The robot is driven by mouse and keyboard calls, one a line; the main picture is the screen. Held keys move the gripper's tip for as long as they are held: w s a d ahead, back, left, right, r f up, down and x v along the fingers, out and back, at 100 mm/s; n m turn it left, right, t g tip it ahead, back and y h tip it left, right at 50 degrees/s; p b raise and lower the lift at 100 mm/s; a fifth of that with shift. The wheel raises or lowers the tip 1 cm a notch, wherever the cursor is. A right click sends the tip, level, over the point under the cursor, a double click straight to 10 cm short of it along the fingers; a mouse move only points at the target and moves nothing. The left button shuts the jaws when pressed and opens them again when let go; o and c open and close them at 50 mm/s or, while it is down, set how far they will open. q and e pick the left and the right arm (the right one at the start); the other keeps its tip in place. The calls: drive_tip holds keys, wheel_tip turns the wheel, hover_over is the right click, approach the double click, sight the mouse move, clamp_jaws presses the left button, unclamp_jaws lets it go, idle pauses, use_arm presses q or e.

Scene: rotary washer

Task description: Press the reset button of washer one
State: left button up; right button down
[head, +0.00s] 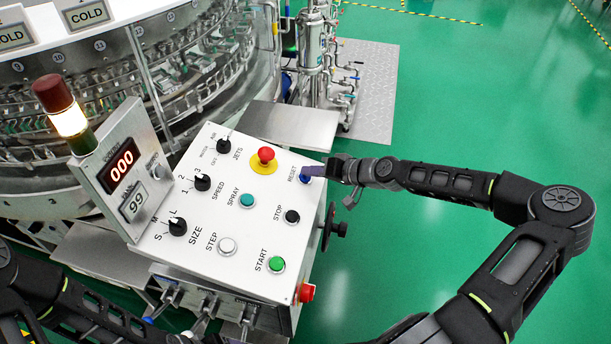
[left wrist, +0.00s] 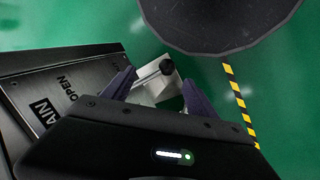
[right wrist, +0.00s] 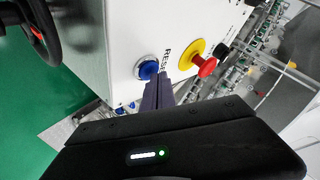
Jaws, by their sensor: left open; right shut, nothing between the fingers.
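The blue RESET button (head: 305,174) sits at the upper right of the white control panel (head: 262,215), beside the red emergency stop (head: 265,155) on its yellow ring. My right gripper (head: 318,171) is shut and empty, with its fingertips at the blue button. The right wrist view shows the same button (right wrist: 148,69) just beside the closed purple fingertips (right wrist: 160,84); I cannot tell whether they touch it. My left gripper (left wrist: 152,84) is open and empty in the left wrist view; only its arm shows at the lower left of the head view.
The panel also has a black STOP button (head: 292,217), a green START button (head: 276,264), a teal SPRAY button (head: 246,200) and black knobs. A display box (head: 123,170) and signal lamp (head: 64,108) stand at the left. Green floor lies open at right.

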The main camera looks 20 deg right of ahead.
sight(317, 184)
use_arm(q)
drive_tip(key=shift+f, duration=0.25)
use_arm(e)
drive_tip(key=shift+f, duration=0.25)
use_arm(q)
drive_tip(key=shift+r, duration=0.15)
use_arm(e)
drive_tip(key=shift+r, duration=0.1)
use_arm(q)
drive_tip(key=shift+r+p, duration=0.5)
drive_tip(key=shift+r, duration=0.05)
use_arm(e)
drive_tip(key=shift+s+d+r, duration=0.1)
drive_tip(key=shift+s+r, duration=0.05)
drive_tip(key=shift+r, duration=0.6)
use_arm(q)
drive_tip(key=shift+r, duration=0.1)
use_arm(e)
drive_tip(key=shift+r, duration=0.1)
use_arm(q)
wheel_tip(317, 184, up, 4)
drive_tip(key=p, duration=0.4)
use_arm(e)
drive_tip(key=r, duration=0.3)
drive_tip(key=d+r, duration=0.1)
drive_tip(key=shift+s+r, duration=0.3)
drive_tip(key=shift+s, duration=0.1)
